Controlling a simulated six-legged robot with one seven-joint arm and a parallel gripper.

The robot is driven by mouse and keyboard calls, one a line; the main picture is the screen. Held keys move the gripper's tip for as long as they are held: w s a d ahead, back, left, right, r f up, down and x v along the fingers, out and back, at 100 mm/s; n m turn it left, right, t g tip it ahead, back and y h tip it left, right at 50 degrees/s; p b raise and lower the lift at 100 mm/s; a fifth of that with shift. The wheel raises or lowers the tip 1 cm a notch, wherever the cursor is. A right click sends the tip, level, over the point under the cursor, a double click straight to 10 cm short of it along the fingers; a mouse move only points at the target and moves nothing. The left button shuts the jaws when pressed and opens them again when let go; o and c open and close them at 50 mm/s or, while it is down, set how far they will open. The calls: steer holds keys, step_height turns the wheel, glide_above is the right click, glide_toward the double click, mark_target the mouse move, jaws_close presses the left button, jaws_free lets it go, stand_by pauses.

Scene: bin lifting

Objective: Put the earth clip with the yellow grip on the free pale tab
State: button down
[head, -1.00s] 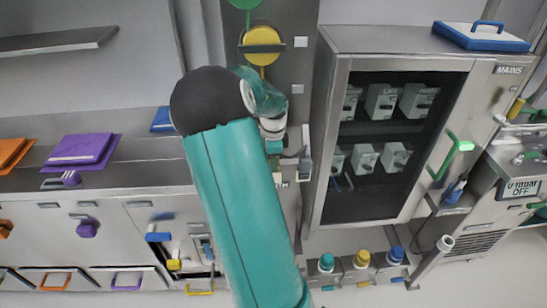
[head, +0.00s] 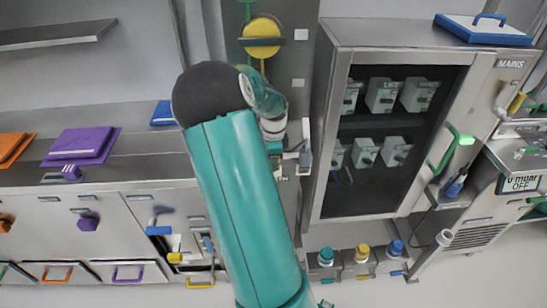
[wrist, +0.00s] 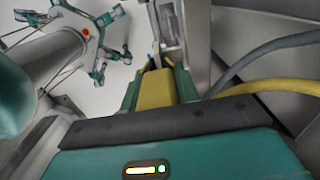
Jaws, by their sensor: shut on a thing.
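In the wrist view my gripper (wrist: 157,85) is shut on the yellow grip (wrist: 155,92) of the earth clip, which sits between its two green fingers. Beyond the grip, a grey metal part (wrist: 170,28) points away from me; I cannot tell whether it is the clip's jaw or a fixed fitting. In the head view my teal arm reaches up to the grey column, and its wrist hides most of the gripper and clip. A small pale piece (head: 305,158) shows beside the wrist. I cannot tell whether it is the free tab, or whether the clip touches it.
A yellow cable (wrist: 270,86) and a grey cable (wrist: 262,55) run off to the right in the wrist view. A glass-fronted cabinet (head: 330,130) stands close right of my wrist. A counter (head: 110,180) with purple and orange items lies left.

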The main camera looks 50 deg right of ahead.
steer(key=shift+f, duration=1.05)
stand_by(1.1)
steer(key=c, duration=1)
jaws_free()
steer(key=shift+o, duration=0.2)
steer(key=shift+w+d+r, duration=0.1)
steer(key=shift+r, duration=0.45)
step_height(320, 180, up, 13)
steer(key=shift+f, duration=0.15)
steer(key=shift+a, duration=0.2)
